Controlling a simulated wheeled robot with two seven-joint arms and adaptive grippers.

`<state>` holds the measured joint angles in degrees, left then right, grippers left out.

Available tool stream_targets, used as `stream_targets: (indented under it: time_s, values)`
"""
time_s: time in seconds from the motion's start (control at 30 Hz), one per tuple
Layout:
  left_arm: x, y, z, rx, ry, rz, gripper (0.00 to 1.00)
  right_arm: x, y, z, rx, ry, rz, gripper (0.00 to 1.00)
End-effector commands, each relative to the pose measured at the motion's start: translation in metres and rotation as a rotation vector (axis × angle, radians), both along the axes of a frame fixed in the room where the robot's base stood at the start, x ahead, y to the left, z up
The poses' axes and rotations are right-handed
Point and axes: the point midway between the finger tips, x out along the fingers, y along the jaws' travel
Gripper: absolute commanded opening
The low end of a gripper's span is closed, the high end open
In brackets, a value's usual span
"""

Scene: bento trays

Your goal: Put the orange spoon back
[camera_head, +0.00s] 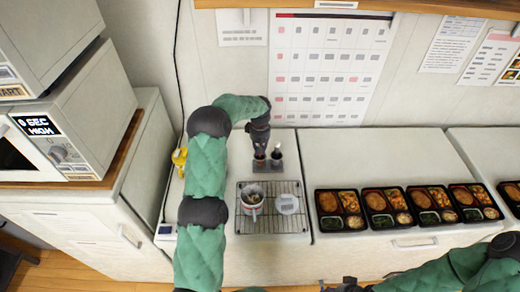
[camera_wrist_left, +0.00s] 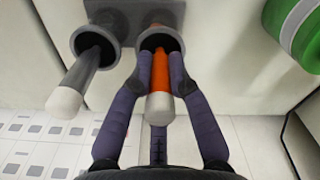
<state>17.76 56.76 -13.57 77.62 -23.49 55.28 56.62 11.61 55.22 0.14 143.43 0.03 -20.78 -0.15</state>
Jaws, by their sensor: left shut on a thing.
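The orange spoon (camera_wrist_left: 159,72) stands handle-up in one of two round grey cups of a holder (camera_wrist_left: 143,22), its pale handle end towards the camera. Its lower end is hidden inside the cup. My left gripper (camera_wrist_left: 160,75) is shut on the spoon's handle, one finger on each side, at the cup's rim. In the head view my left gripper (camera_head: 260,148) is above the holder (camera_head: 268,168) behind the wire rack. My right gripper (camera_head: 345,286) is at the bottom edge, partly cut off; its opening is unclear.
A grey-handled utensil (camera_wrist_left: 82,78) leans in the neighbouring cup. A pot (camera_head: 251,206) and a pale round lid (camera_head: 288,204) are on the wire rack (camera_head: 272,222). Several filled bento trays (camera_head: 341,231) line the counter to the right. The counter behind them is clear.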

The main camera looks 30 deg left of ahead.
Motion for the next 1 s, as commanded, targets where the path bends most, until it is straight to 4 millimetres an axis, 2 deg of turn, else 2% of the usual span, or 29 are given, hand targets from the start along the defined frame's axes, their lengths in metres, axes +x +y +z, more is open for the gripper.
stream_targets:
  time_s: [0.37,0.4,0.47,0.83,1.0]
  values:
    - [0.000,0.000,-0.005,0.000,-0.001,0.000,0.00,0.000,0.000,-0.004,0.000,0.000,0.000,0.40]
    - [0.000,0.000,-0.004,0.000,-0.001,0.000,0.27,0.000,0.000,-0.003,0.000,0.000,0.000,0.40]
    - [0.000,0.000,-0.004,0.001,0.000,0.000,0.42,0.000,0.000,-0.003,0.000,0.000,0.000,0.40]
    - [0.000,0.000,-0.002,0.000,-0.001,0.000,0.42,0.000,0.000,-0.001,0.000,0.000,0.000,0.40]
    - [0.001,0.001,0.015,0.001,-0.004,0.000,0.42,0.000,0.000,0.000,0.000,0.000,0.000,0.40]
